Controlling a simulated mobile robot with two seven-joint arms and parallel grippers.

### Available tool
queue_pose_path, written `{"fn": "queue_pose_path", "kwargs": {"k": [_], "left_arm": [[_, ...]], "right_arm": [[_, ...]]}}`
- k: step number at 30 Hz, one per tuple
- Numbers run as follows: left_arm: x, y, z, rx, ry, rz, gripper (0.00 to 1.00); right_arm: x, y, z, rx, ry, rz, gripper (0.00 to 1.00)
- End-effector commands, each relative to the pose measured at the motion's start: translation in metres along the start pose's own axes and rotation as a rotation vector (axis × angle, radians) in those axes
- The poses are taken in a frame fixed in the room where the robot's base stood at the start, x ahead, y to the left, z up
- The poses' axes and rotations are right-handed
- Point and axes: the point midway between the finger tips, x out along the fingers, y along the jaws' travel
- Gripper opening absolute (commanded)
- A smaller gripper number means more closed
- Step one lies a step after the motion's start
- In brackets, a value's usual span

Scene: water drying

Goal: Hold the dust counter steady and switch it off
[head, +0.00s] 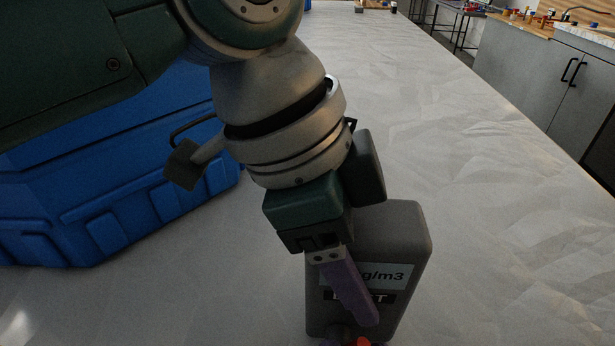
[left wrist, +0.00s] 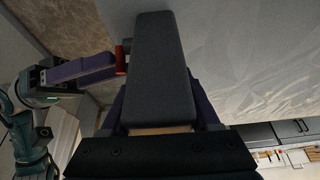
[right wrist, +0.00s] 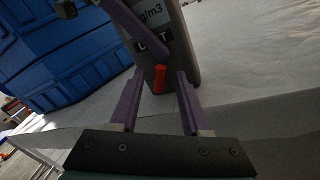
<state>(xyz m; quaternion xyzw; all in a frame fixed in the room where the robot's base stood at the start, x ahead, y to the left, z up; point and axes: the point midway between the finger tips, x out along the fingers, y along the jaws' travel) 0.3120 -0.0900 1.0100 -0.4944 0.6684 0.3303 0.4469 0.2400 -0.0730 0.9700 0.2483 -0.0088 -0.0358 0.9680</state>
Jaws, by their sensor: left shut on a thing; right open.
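The dust counter (head: 413,245) is a dark grey box with a partly hidden label reading "g/m3". It stands upright on the pale counter top. My left gripper (head: 350,290) is shut on it from above, one purple finger across the label. In the left wrist view the counter (left wrist: 160,65) sits between both fingers. A red switch (right wrist: 159,78) sticks out low on its front; it also shows in the left wrist view (left wrist: 121,60). My right gripper (right wrist: 160,88) is open, its fingertips on either side of the switch. I cannot tell whether they touch it.
A large blue crate (head: 150,205) stands to the left of the dust counter. Grey cabinets (head: 535,75) stand farther off at the right.

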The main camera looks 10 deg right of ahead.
Motion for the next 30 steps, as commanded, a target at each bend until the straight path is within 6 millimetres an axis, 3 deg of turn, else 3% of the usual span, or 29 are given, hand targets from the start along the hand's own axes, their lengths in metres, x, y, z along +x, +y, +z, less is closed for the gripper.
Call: {"fn": "queue_pose_path", "kwargs": {"k": [2,15,30], "left_arm": [[-0.0002,-0.0001,-0.0003,0.000,0.001,0.000,0.00],[-0.0002,-0.0001,-0.0003,0.000,0.001,0.000,0.00],[-0.0003,-0.0001,-0.0002,0.000,0.000,0.000,0.00]], "right_arm": [[-0.0002,0.0001,0.0000,0.000,0.000,0.000,0.47],[-0.0006,-0.0001,-0.0002,0.000,0.001,0.000,0.00],[-0.0007,-0.0001,-0.0001,-0.010,0.003,-0.002,0.00]]}}
